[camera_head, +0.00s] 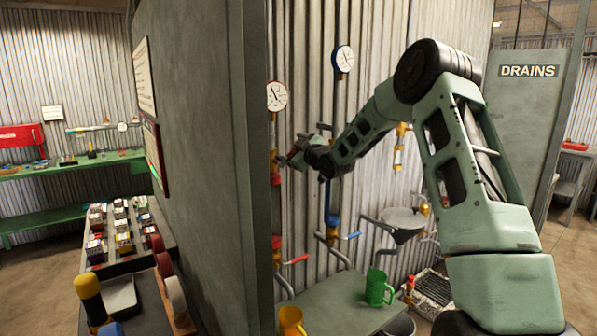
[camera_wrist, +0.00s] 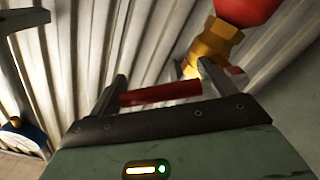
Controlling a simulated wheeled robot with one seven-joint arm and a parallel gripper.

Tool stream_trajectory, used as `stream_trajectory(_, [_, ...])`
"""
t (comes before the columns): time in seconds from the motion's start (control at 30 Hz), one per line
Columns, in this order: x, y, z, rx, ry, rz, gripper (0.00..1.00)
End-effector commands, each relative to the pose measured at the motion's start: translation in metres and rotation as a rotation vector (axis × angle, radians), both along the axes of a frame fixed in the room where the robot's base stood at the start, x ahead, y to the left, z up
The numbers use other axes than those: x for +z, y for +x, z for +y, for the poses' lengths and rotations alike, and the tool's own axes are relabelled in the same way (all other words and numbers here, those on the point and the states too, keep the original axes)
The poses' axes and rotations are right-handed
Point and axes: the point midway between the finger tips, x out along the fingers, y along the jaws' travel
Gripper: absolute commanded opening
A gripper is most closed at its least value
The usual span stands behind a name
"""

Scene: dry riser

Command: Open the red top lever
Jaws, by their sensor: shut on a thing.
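The red top lever (camera_wrist: 160,93) shows in the wrist view as a short red bar lying across between the two fingers of my gripper (camera_wrist: 162,78). The gripper is shut on it. A brass valve fitting (camera_wrist: 212,45) with a red pipe part (camera_wrist: 246,8) is just beyond the right finger. In the head view my gripper (camera_head: 287,160) is at the upper part of the red riser, below the red-rimmed gauge (camera_head: 277,96). The lever itself is mostly hidden there by the gripper.
A lower red lever (camera_head: 297,260) and a blue lever (camera_head: 350,236) stick out below. A blue-rimmed gauge (camera_head: 344,58) is to the right. A green jug (camera_head: 378,288) and a yellow jug (camera_head: 291,321) stand on a shelf (camera_head: 335,300). A grey partition (camera_head: 195,130) stands close left.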

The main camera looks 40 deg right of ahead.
Motion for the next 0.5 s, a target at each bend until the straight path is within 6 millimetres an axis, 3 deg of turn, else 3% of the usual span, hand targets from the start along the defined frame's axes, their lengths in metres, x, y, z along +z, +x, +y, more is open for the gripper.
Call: stream_trajectory(0.5, [0.013, 0.001, 0.027, -0.001, -0.492, 0.025, 0.42])
